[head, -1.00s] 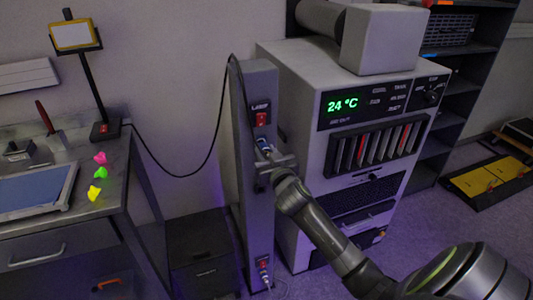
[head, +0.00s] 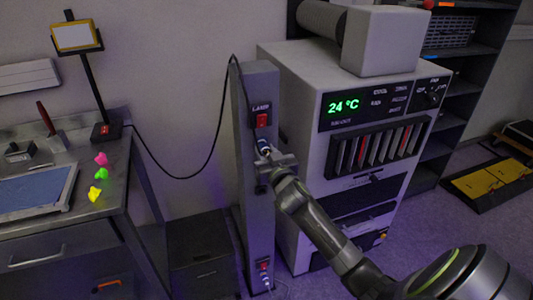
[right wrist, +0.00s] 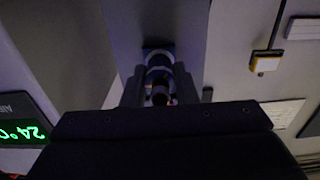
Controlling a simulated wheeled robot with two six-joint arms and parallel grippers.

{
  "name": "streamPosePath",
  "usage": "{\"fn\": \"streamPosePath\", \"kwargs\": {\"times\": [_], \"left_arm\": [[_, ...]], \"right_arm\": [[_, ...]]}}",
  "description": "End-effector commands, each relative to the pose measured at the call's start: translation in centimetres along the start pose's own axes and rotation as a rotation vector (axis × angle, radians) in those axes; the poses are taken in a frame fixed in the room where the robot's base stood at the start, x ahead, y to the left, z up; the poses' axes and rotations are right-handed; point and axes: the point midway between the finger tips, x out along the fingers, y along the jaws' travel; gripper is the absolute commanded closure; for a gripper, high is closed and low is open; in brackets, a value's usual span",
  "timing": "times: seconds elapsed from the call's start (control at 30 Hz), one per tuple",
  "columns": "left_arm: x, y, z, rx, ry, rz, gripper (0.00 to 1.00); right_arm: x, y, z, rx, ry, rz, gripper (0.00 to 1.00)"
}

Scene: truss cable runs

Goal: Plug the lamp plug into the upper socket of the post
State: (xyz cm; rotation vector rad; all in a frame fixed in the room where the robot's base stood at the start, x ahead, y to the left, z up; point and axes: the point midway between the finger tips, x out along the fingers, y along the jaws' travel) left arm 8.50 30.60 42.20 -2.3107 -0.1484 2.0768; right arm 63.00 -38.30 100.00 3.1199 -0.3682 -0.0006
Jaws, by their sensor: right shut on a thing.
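The grey post (head: 259,205) stands upright beside the white machine. Its upper socket, under the red switch (head: 262,120), has a blue and white plug (head: 264,146) at its face. The right wrist view shows the plug (right wrist: 159,75) end-on against the post, with a blue rim around it. My right gripper (head: 268,160) is shut on this plug at the post's front. I cannot tell how deep the plug sits. A lower socket (head: 264,267) with a red switch and a cable is near the post's foot. My left gripper is out of view.
The lamp (head: 77,36) stands on the metal bench (head: 60,229) at left; its black cable (head: 190,173) hangs in a loop up to the post's top. The white machine (head: 296,100) with a green display is close right of the post. A dark box (head: 199,250) stands left of it.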

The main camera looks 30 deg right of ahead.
Motion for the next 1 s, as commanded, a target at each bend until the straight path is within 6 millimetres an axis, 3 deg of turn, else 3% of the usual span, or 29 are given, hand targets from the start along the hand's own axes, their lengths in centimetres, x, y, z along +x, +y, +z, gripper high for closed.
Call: {"fn": "streamPosePath", "kwargs": {"times": [0.77,1.0], "left_arm": [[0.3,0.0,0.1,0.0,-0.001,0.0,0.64],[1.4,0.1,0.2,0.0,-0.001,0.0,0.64]], "right_arm": [[0.7,0.0,0.0,0.0,0.0,0.0,0.97],[0.8,0.0,0.2,0.111,0.003,-0.001,0.97]]}}
